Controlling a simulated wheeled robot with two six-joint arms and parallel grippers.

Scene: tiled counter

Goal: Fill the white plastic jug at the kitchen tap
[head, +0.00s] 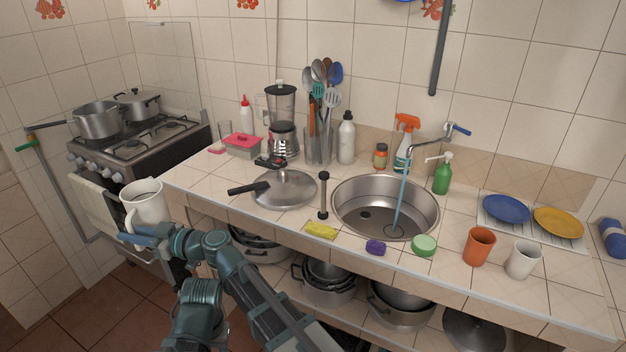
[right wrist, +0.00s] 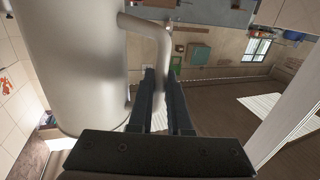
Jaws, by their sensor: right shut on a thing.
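The white jug (head: 146,203) is held upright off the left front corner of the counter, in front of the stove. My right gripper (head: 140,236) is shut on its handle; in the right wrist view the fingers (right wrist: 161,98) close around the handle (right wrist: 163,50), beside the jug's body (right wrist: 75,65). What is inside the jug cannot be made out. The tap (head: 432,138), with a blue lever, is on the wall above the round steel sink (head: 350,205). A thin blue stream (head: 403,195) runs from its spout into the sink. My left gripper is not in view.
A pan lid (head: 285,188) and an upright dark-topped rod (head: 323,195) stand left of the sink. A yellow sponge (head: 321,230), purple sponge (head: 376,247) and green round item (head: 424,245) lie along its front. Orange (head: 479,246) and white (head: 523,259) cups stand right.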

